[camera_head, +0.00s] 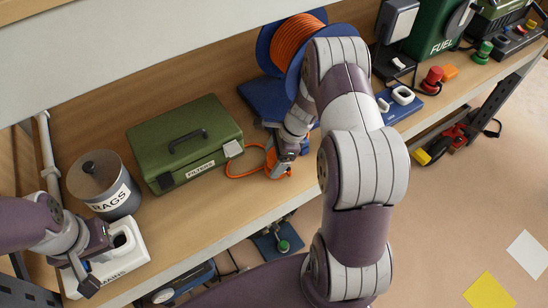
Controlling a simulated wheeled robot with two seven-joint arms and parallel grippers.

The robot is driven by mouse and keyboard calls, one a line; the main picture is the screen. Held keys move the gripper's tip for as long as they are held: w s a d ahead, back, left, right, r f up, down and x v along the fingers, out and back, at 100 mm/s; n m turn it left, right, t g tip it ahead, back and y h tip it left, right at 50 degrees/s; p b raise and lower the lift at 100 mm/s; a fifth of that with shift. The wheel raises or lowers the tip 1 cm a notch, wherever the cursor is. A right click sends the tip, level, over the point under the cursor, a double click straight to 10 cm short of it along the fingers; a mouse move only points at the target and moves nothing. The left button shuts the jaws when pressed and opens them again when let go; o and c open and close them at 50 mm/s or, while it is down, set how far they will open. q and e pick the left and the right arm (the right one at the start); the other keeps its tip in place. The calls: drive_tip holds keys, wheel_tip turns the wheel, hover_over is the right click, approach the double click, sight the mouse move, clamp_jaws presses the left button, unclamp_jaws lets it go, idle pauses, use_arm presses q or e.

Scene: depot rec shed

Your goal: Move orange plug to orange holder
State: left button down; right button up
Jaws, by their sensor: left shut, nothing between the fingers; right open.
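An orange cable (236,174) runs from the reel in a loop over the bench to my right gripper (279,172). The orange plug at its end cannot be made out clearly from the gripper and the orange parts around it. My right gripper points down at the bench beside the green box, and its jaws are open. My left gripper (80,276) is shut and empty at the lower left, by a white holder (128,248) marked MAINS. I cannot tell for certain which piece is the orange holder; a small orange piece (450,71) lies at the far right.
A green FILTERS box (184,140) and a grey RAGS canister (90,180) stand on the bench (190,225). The cable reel (264,48) is behind my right arm. A red plug (433,78), a green plug (484,51) and a FUEL can (432,28) stand to the right.

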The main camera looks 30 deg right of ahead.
drive_tip(key=b+v, duration=0.3)
drive_tip(key=v, duration=0.8)
drive_tip(key=w+d+r+m+t+h, duration=0.1)
drive_tip(key=w+d+m+t+h, duration=0.15)
drive_tip(key=m, duration=1.25)
drive_tip(key=w+d+r+m+t+h, duration=0.1)
drive_tip(key=w+d+m+t+h, duration=0.15)
drive_tip(key=m, duration=1.25)
drive_tip(key=s+a+f+m+g+b, duration=0.3)
drive_tip(key=s+a+m+g, duration=0.2)
drive_tip(key=s+a+m, duration=1.1)
drive_tip(key=shift+s+a+m+y+b, duration=0.4)
drive_tip(key=shift+s+m, duration=0.35)
drive_tip(key=shift+m, duration=1.35)
